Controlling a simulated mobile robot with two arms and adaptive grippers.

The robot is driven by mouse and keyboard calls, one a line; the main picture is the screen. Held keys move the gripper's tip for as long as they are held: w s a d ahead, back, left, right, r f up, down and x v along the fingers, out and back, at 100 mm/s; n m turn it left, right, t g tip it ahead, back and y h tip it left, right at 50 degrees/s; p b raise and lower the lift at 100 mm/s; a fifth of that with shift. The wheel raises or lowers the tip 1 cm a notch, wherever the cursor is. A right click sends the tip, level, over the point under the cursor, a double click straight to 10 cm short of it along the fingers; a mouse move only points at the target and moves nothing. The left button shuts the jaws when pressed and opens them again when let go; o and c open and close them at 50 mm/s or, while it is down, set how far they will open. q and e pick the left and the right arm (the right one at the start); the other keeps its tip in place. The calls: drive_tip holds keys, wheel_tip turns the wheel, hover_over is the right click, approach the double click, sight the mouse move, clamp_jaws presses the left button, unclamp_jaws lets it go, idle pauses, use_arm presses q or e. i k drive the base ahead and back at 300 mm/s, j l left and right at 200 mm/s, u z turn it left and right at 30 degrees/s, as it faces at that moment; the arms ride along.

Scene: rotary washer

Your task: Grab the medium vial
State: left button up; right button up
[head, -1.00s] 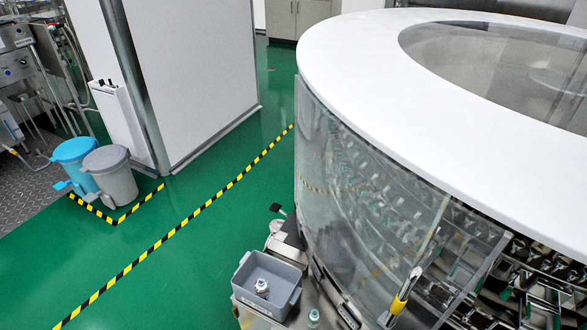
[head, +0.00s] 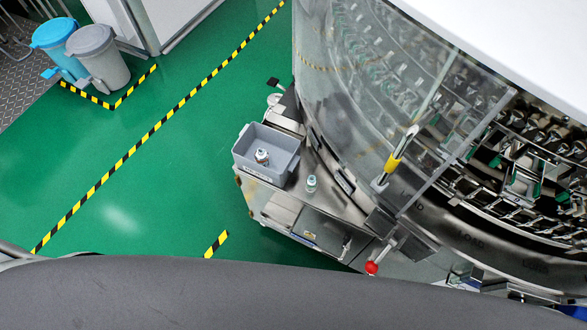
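In the head view a small clear vial (head: 311,184) with a pale bluish-white top stands upright on the metal ledge beside the washer. Another small vial (head: 262,157) with a whitish top sits inside the grey bin (head: 251,172) to its left. I cannot tell for certain from size which one is the medium vial. Neither of my grippers shows in this view. A broad dark grey surface fills the bottom of the view.
The rotary washer (head: 480,238) with its clear guard panel (head: 365,90) and yellow-gripped handle (head: 395,160) stands right of the ledge. A red knob (head: 371,267) sticks out below. Green floor at left is open. Blue (head: 57,40) and grey (head: 98,58) trash bins stand upper left.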

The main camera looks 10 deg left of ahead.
sight(311, 182)
drive_tip(key=z, duration=0.35)
drive_tip(key=k+j+z, duration=0.15)
drive_tip(key=z, duration=0.3)
drive_tip(key=k+j+z, duration=0.15)
drive_tip(key=z, duration=0.3)
drive_tip(key=k+j+z, duration=0.1)
drive_tip(key=z, duration=0.35)
drive_tip(key=k, duration=0.35)
